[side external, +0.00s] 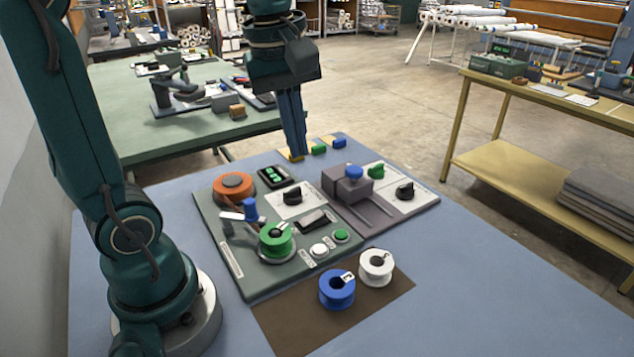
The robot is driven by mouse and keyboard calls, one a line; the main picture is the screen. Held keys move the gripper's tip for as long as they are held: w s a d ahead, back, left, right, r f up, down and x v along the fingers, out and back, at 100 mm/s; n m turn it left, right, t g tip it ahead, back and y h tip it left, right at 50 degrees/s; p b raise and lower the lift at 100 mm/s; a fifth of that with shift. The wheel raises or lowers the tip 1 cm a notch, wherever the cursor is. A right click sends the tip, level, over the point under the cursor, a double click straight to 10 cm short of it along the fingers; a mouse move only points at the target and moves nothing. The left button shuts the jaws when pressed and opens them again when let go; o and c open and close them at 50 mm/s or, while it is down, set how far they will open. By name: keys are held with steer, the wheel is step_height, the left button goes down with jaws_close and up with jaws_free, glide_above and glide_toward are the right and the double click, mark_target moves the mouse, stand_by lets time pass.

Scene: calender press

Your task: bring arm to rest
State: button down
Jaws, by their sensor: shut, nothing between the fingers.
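My gripper (298,154) points straight down with its blue fingers shut and empty. Its tips are over the back edge of the blue table (480,290), beside the small yellow pads and the green block (319,149). I cannot tell how far above the table the tips are. The grey-green control panel (262,285) lies in front of the gripper, apart from it. A green spool (277,241) sits on the panel. A blue spool (337,291) and a white spool (376,267) stand on the brown mat (290,325).
A blue block (340,142) stands at the back edge. The table's right side is clear.

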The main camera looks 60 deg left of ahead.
steer(key=s+d+f+m+t, duration=0.3)
steer(key=s+d+f+m, duration=0.2)
steer(key=m, duration=0.9)
steer(key=shift+s, duration=1.2)
steer(key=c, duration=0.6)
jaws_free()
steer(key=shift+w+r+m+t, duration=0.15)
steer(key=shift+w+m+t, duration=0.2)
steer(key=shift+m, duration=0.85)
steer(key=w, duration=0.1)
steer(key=w+a+r, duration=0.1)
steer(key=w, duration=0.1)
steer(key=shift+w+a+r, duration=0.15)
steer(key=shift+w+r, duration=0.05)
steer(key=shift+w, duration=0.1)
steer(key=n+g, duration=0.1)
steer(key=g, duration=0.5)
glide_above(302, 223)
step_height(302, 223, down, 10)
steer(key=shift+w+f, duration=0.1)
steer(key=shift+w, duration=0.05)
steer(key=shift+f, duration=2.55)
